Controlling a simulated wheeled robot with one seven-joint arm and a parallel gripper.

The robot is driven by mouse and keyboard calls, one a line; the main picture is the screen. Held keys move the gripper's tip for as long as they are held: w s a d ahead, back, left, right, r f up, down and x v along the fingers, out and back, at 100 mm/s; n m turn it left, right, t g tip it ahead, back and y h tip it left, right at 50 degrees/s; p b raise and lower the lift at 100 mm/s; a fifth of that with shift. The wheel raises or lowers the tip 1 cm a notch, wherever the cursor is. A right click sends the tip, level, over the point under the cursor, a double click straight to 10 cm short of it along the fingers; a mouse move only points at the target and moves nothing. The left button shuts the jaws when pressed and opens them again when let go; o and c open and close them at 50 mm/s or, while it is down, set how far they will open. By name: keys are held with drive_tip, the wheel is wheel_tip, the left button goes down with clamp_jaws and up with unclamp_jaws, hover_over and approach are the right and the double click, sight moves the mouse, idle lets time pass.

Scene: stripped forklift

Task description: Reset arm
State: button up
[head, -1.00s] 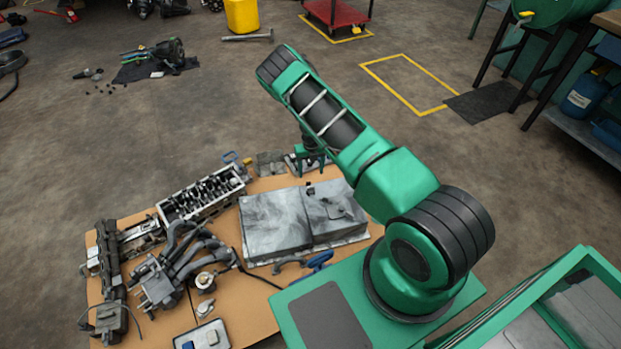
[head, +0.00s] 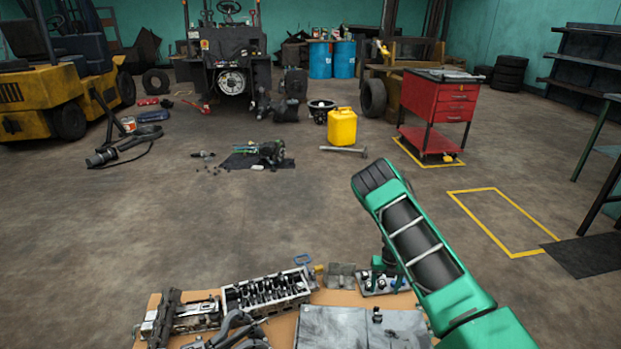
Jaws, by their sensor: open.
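My green and black arm reaches in from the lower right of the head view, its elbow raised high. My gripper (head: 384,276) is small and partly hidden behind the upper arm. It points down over the far right part of the workbench, open. I see nothing held in it. Whether it touches anything there cannot be told.
The tan workbench (head: 284,328) holds an engine block (head: 266,293), grey flat covers (head: 345,328) and other metal parts. Beyond are a yellow canister (head: 342,127), a red tool cart (head: 440,98), a stripped forklift (head: 228,65) and a yellow forklift (head: 40,95). The mid floor has free room.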

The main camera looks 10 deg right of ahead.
drive_tip(key=s+d+r+m, duration=0.3)
drive_tip(key=r+m, duration=0.4)
drive_tip(key=r, duration=0.6)
drive_tip(key=s+d+r+m, duration=0.2)
drive_tip(key=r+m, duration=0.5)
drive_tip(key=r, duration=0.7)
drive_tip(key=s+r+m, duration=1)
drive_tip(key=s+r, duration=0.2)
drive_tip(key=r, duration=0.2)
drive_tip(key=s+a+r+m, duration=0.1)
drive_tip(key=s+r+m, duration=0.2)
drive_tip(key=s, duration=0.6)
drive_tip(key=s+a+r+m, duration=0.2)
drive_tip(key=s+r+m, duration=0.1)
drive_tip(key=s+m, duration=0.4)
drive_tip(key=s+a+r+m, duration=0.1)
drive_tip(key=s+r+m, duration=0.2)
drive_tip(key=s, duration=0.9)
drive_tip(key=m, duration=0.2)
drive_tip(key=shift+s+a+r+m, duration=0.2)
drive_tip(key=shift+a+m, duration=0.1)
drive_tip(key=shift+a, duration=0.1)
